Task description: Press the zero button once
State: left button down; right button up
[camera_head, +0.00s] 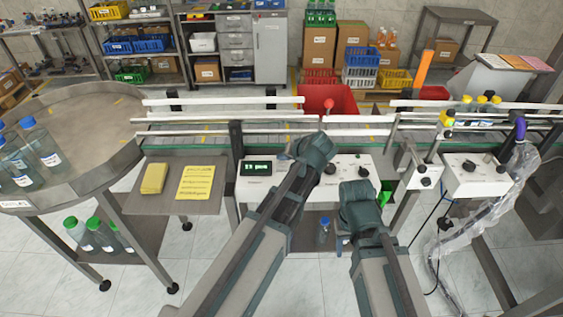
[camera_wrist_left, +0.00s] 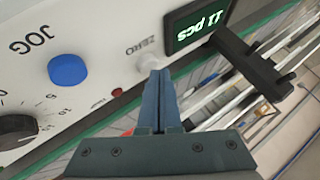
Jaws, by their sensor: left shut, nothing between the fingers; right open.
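The zero button (camera_wrist_left: 149,61) is a small white knob under the upside-down ZERO label in the left wrist view. It sits on the white control panel (camera_head: 346,166), beside a dark display (camera_wrist_left: 198,20) that reads "11 pcs" in green. My left gripper (camera_wrist_left: 158,73) is shut and empty, its fingertips right at the button's lower edge; I cannot tell whether they touch it. In the head view my left gripper (camera_head: 313,148) is over the panel and hides the button. My right gripper (camera_head: 360,200) is open, in front of the panel's right part.
A blue JOG button (camera_wrist_left: 67,69), a small red light (camera_wrist_left: 117,92) and a black dial (camera_wrist_left: 17,130) are also on the panel. A side shelf with yellow notes (camera_head: 198,182) is to the left. A round table (camera_head: 85,120) with bottles stands further left.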

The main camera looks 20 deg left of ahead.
aim_at(283, 164)
pick_arm(q)
jog(key=shift+f+b, duration=0.3)
jog(key=shift+f, duration=0.05)
jog(key=shift+r, duration=0.15)
dwell(0.4)
jog(key=shift+r+p, duration=0.7)
jog(key=shift+p, duration=0.15)
notch_tip(283, 164, up, 5)
jog(key=p, duration=0.5)
jog(key=shift+r, duration=0.1)
dwell(0.4)
